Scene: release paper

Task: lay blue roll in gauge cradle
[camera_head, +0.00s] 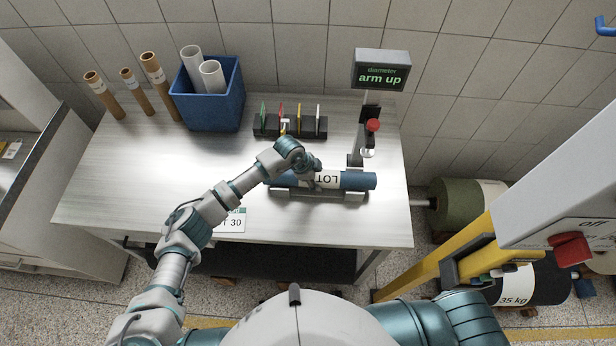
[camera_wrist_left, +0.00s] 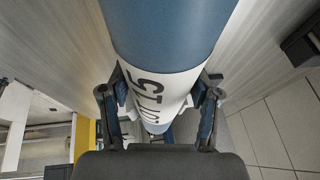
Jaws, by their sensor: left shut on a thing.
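The blue roll (camera_head: 357,181) with a white "LOT" label lies level along the gauge cradle (camera_head: 352,196) on the bench. In the head view it looks seated in the cradle or just over it; I cannot tell if it touches. My left gripper (camera_head: 309,180) is shut on the roll around its label, left of the roll's middle. In the left wrist view the blue roll (camera_wrist_left: 170,35) fills the top, with a finger of my left gripper (camera_wrist_left: 160,92) on each side. The gauge display (camera_head: 381,72) reads "diameter arm up". My right gripper is out of view.
The gauge post with a red knob (camera_head: 373,125) stands behind the roll. A rack of coloured cards (camera_head: 290,127), a blue bin (camera_head: 207,98) of white tubes and several brown tubes stand at the back. A "30" card lies near the front edge.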

